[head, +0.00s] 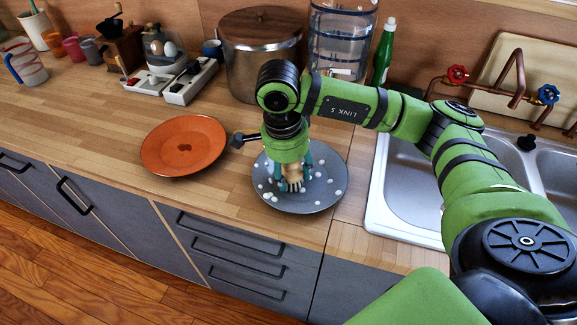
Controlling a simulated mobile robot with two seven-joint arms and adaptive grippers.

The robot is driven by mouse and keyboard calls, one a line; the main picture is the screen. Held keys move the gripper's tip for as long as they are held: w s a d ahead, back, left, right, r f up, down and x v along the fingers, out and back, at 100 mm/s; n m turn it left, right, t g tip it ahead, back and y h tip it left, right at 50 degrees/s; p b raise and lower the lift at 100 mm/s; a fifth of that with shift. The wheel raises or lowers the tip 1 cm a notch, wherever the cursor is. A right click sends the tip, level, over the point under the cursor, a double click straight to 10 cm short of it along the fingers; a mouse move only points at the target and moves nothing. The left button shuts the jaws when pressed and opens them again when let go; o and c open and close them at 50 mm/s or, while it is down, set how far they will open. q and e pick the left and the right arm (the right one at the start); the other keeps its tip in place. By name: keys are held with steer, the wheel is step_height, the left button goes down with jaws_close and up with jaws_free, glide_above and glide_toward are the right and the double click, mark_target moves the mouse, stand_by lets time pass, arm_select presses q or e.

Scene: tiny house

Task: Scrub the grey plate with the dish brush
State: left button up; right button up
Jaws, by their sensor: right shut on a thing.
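The grey plate (318,195) lies on the wooden counter, just left of the sink, with several white spots on it. My right gripper (292,168) points down over the left-middle part of the plate. It is shut on the dish brush (293,184), whose pale bristles show below the fingers at the plate's surface. I cannot tell for certain whether the bristles press on the plate. Most of the brush is hidden by the gripper. My left gripper is not in view.
An orange plate (160,148) with a dark stain lies left of the grey plate. A large metal pot (258,65), a clear water container (340,40) and a green bottle (384,52) stand behind. The sink (405,185) is on the right. The counter's front edge is close to the grey plate.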

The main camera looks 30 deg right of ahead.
steer(key=shift+s+d, duration=0.3)
steer(key=shift+s, duration=0.45)
steer(key=shift+s+d+f+b, duration=0.1)
steer(key=shift+s+d+b, duration=0.2)
steer(key=shift+d+b, duration=0.25)
steer(key=shift+s+d, duration=0.2)
steer(key=shift+d, duration=0.1)
steer(key=shift+w, duration=0.15)
steer(key=shift+w+d+r, duration=0.1)
steer(key=shift+w+r, duration=0.2)
steer(key=shift+w, duration=0.3)
steer(key=shift+w+r, duration=0.25)
steer(key=shift+w, duration=0.35)
steer(key=shift+r+p, duration=2.1)
steer(key=shift+r, duration=1.6)
